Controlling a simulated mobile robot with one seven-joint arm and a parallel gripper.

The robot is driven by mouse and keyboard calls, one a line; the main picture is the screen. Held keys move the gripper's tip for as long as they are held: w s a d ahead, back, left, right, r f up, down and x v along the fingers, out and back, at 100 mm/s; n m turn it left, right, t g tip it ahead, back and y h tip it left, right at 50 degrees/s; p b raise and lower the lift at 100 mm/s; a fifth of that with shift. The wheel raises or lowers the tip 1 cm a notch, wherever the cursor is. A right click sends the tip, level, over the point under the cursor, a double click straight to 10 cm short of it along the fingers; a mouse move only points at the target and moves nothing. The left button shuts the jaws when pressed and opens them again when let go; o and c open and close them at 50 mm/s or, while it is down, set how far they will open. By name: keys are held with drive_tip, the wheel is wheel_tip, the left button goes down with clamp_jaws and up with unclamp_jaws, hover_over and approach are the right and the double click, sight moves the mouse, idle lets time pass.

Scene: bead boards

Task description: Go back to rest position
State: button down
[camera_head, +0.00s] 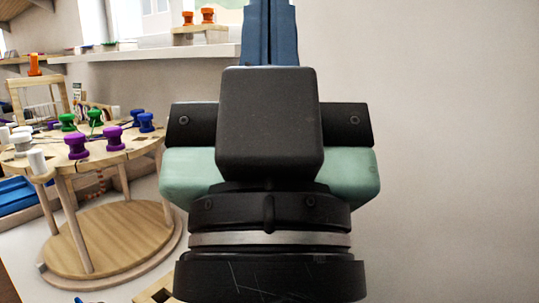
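My gripper (269,12) is raised in the middle of the head camera view, seen from behind. Its black and green body fills the centre, and the blue fingers point up to the top edge. The fingers stand side by side with only a thin dark seam between them, so they look shut. Their tips are cut off by the frame, and nothing held shows. The round wooden bead board (120,150) stands at the left, apart from my gripper. Purple (76,146), green (68,122), blue (146,122) and white (37,161) beads sit on its top.
A pale shelf (150,53) runs along the wall behind, with orange beads on a small wooden block (200,35). A wooden frame (40,97) with an orange bead stands at the far left. Blank wall (450,150) fills the right side. My arm hides the middle.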

wheel_tip(320, 180, up, 29)
drive_tip(key=p, duration=2.6)
drive_tip(key=shift+f, duration=0.15)
